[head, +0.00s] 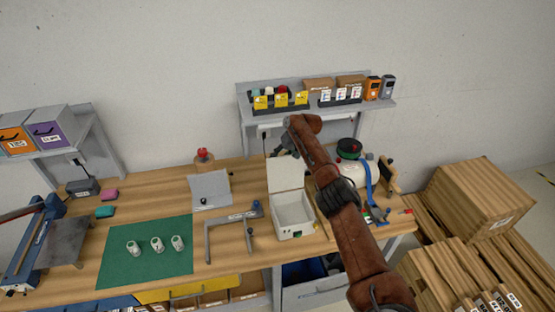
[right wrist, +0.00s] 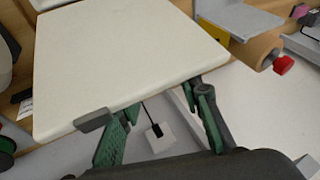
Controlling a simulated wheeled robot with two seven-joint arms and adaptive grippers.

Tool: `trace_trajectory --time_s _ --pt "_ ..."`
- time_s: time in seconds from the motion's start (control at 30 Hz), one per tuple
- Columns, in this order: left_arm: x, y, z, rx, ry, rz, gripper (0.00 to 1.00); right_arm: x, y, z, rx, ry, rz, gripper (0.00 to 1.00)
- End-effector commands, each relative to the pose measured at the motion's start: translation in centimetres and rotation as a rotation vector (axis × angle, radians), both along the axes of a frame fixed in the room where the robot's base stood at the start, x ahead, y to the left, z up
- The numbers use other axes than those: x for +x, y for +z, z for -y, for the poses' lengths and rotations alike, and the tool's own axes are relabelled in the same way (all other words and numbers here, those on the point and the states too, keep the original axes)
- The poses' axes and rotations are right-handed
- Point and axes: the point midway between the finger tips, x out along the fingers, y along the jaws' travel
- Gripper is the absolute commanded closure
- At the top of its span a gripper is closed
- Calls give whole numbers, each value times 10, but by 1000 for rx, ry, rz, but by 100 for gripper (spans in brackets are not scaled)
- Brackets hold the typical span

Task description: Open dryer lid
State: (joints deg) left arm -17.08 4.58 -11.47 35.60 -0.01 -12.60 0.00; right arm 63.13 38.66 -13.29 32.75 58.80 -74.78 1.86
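The dryer (head: 293,232) is a small white box at the middle of the bench, with its inside showing. Its white lid (head: 286,174) stands raised at the back of the box. The lid (right wrist: 125,60) fills much of the right wrist view, with a small grey tab (right wrist: 93,120) on its edge. My right gripper (head: 281,148) is at the lid's upper edge, partly hidden by my own arm. In the wrist view my right gripper (right wrist: 160,120) has its green-padded fingers apart, with nothing between them. One finger is close to the tab; contact is unclear. My left gripper is out of view.
A green mat (head: 145,262) with several white cylinders lies to the left. A grey angled bracket (head: 232,218) stands beside the dryer. A shelf (head: 310,108) with small boxes is behind.

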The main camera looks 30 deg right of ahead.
Motion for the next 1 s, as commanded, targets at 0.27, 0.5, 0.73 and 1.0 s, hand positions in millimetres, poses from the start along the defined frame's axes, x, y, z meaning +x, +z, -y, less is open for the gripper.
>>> trace_trajectory --time_s 0.27,0.5,0.73,1.0 --pt "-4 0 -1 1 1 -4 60 0 -2 -4 3 5 -4 65" --pt "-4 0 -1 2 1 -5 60 -6 8 1 3 5 -3 65" --pt "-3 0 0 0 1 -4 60 -23 43 13 0 4 -1 65" --pt "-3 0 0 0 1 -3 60 -44 87 26 0 3 -1 65"
